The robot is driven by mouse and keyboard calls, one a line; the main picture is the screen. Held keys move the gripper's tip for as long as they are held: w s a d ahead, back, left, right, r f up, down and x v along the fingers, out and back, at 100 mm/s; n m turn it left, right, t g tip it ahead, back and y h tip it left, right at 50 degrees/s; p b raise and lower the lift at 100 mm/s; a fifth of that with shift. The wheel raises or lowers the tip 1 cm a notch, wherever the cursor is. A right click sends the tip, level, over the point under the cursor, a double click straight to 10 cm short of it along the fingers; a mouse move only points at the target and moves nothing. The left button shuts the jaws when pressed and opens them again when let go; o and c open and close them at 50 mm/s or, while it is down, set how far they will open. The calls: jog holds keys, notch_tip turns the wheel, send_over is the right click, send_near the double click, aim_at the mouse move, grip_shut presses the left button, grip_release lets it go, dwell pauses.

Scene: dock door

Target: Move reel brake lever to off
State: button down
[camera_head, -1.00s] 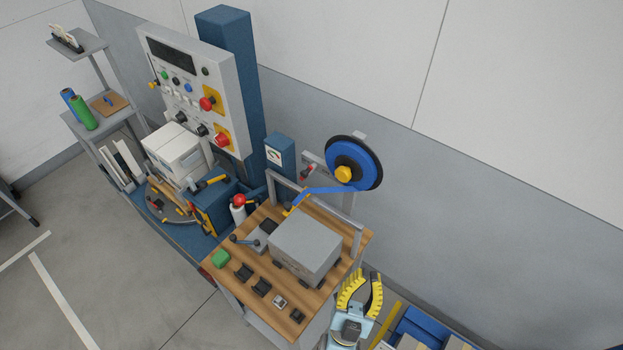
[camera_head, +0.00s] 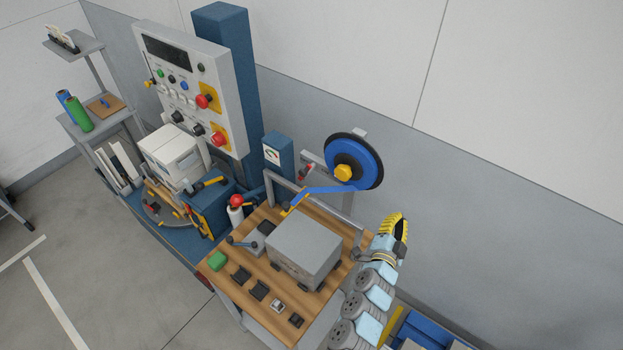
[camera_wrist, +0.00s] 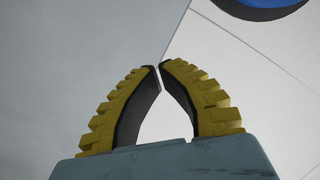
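The blue reel (camera_head: 343,158) with a black rim and yellow hub stands on a post behind the wooden bench. A small red-tipped lever (camera_head: 306,171), which looks like the reel brake lever, sits on a grey bracket just left of the reel. Its exact setting is too small to read. My gripper (camera_head: 397,217) is right of the bench, below and to the right of the reel, pointing up and apart from the lever. In the wrist view the yellow fingers of my gripper (camera_wrist: 159,65) meet at their tips with nothing between them. The reel's edge (camera_wrist: 262,8) shows at the top right; the lever is not in that view.
A grey box (camera_head: 305,243) sits on the wooden bench (camera_head: 233,291), with a metal frame behind it and blue strap running from the reel. A control panel (camera_head: 185,85) stands at left. The wall is close behind the reel. Blue bins (camera_head: 425,330) lie at lower right.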

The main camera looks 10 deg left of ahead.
jog(key=w+a+n+g+y+b, duration=0.1)
jog(key=w+a+g+y+b, duration=0.15)
jog(key=w+a+y, duration=0.5)
jog(key=s+a+r+n+g+y+b, duration=0.1)
jog(key=s+a+r+n+g+y, duration=0.4)
jog(key=a+y, duration=0.3)
jog(key=shift+s+r+g, duration=0.15)
jog(key=shift+r+g, duration=0.5)
jog(key=shift+r, duration=0.2)
jog(key=shift+a+y, duration=0.2)
jog(key=shift+y, duration=0.05)
jog(key=p, duration=0.1)
send_near(302, 176)
jog(key=shift+w, duration=1.15)
jog(key=shift+s+f+x, duration=0.1)
jog(key=shift+x, duration=1.3)
jog(key=shift+s+f+x, duration=0.1)
jog(key=shift+s+x, duration=0.05)
jog(key=shift+x, duration=1.25)
